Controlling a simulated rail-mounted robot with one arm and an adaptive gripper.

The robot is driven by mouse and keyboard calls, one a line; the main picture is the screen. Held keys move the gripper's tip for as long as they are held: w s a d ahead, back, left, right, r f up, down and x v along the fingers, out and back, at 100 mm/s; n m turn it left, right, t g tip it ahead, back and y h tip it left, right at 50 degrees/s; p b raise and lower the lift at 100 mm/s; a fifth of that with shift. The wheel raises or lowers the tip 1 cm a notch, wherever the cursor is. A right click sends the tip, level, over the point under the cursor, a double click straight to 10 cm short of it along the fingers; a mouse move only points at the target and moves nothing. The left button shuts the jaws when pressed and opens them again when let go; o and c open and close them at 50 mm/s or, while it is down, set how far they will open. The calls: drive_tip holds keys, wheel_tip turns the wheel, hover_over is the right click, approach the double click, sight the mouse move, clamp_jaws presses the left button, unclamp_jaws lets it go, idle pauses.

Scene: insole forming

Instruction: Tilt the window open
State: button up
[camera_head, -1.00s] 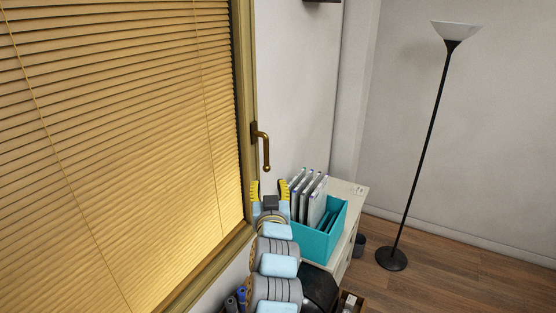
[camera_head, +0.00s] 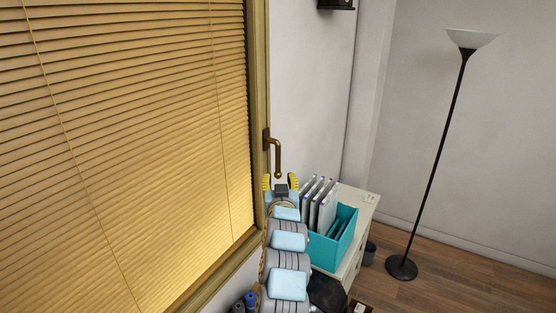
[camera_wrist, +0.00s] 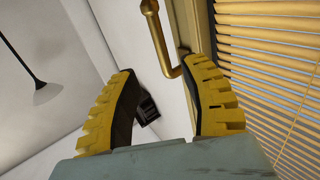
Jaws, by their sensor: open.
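The window (camera_head: 258,95) has a brownish-gold frame and closed tan blinds. Its bronze handle (camera_head: 277,156) sits on the frame's right side, with the lever hanging straight down. My gripper (camera_head: 280,182) is open, with yellow ribbed fingers pointing up, just below the handle's lower end. In the wrist view the handle (camera_wrist: 158,38) reaches down to the gap between the fingertips (camera_wrist: 161,68), nearer the right finger. The gap holds nothing firmly, and I cannot tell whether a finger touches the lever.
A teal file box (camera_head: 334,240) with upright folders stands on a white cabinet (camera_head: 364,200), close right of my arm. A black floor lamp (camera_head: 432,160) stands farther right on the wooden floor. A dark fixture (camera_head: 336,4) hangs high on the wall.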

sight(278, 161)
drive_tip(key=w, duration=0.4)
drive_tip(key=shift+w+r+p, duration=0.2)
drive_tip(key=shift+w+p, duration=0.15)
drive_tip(key=shift+p, duration=0.05)
drive_tip(key=shift+w+f, duration=0.15)
drive_tip(key=shift+w, duration=0.15)
drive_tip(key=shift+w+a+p, duration=0.15)
drive_tip(key=shift+w+p, duration=0.1)
drive_tip(key=shift+w, duration=0.85)
drive_tip(key=shift+w+a+p, duration=0.1)
drive_tip(key=shift+w+p, duration=0.1)
drive_tip(key=shift+w, duration=0.85)
drive_tip(key=shift+w+d, duration=0.1)
drive_tip(key=shift+w, duration=0.6)
clamp_jaws()
